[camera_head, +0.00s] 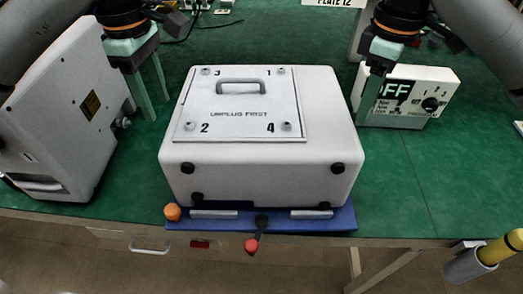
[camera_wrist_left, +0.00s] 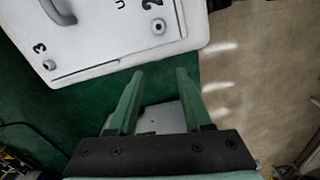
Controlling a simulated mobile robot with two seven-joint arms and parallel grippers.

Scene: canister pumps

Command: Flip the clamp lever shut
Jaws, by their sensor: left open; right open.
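The clamp lever (camera_head: 252,243) is a dark lever with a red knob, at the front edge of the blue base plate (camera_head: 340,219). It sticks out and down past the table's front edge. A white canister (camera_head: 260,160) with a handled lid stands on this plate; part of it also shows in the left wrist view (camera_wrist_left: 110,48). My left gripper (camera_head: 157,106) is open and empty, left of the canister and well behind the lever; its fingers show in the left wrist view (camera_wrist_left: 159,74). My right gripper (camera_head: 368,105) is right of the canister, open, its fingers overlapping in view.
An orange knob (camera_head: 172,212) sits at the plate's left front corner. A large white case (camera_head: 65,115) stands at left. A box marked OFF (camera_head: 415,98) stands behind my right gripper. A yellow-and-grey cylinder (camera_head: 485,258) is at the lower right.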

